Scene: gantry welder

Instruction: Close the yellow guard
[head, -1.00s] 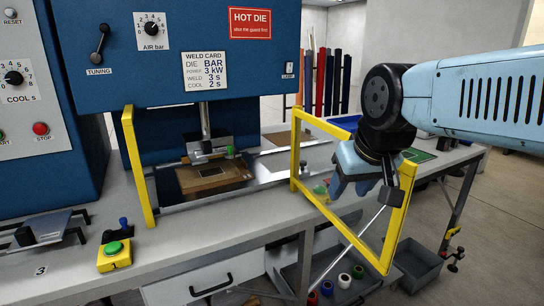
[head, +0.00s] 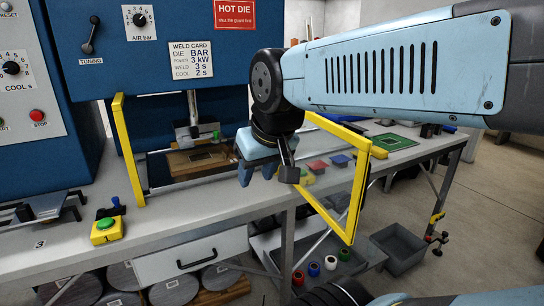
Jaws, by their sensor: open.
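The yellow guard (head: 356,190) is an open rectangular frame. It stands out from the bench front at an angle, to the right of the press opening. A separate yellow post (head: 128,150) stands at the left of the opening. I cannot tell whether the gripper touches the guard.
The die area (head: 200,158) with a brown workpiece lies open behind the post. A green button box (head: 106,229) stands at the bench's left front. Below are a drawer (head: 192,258), coloured rolls (head: 329,263) and a grey bin (head: 398,248). Open floor lies at right.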

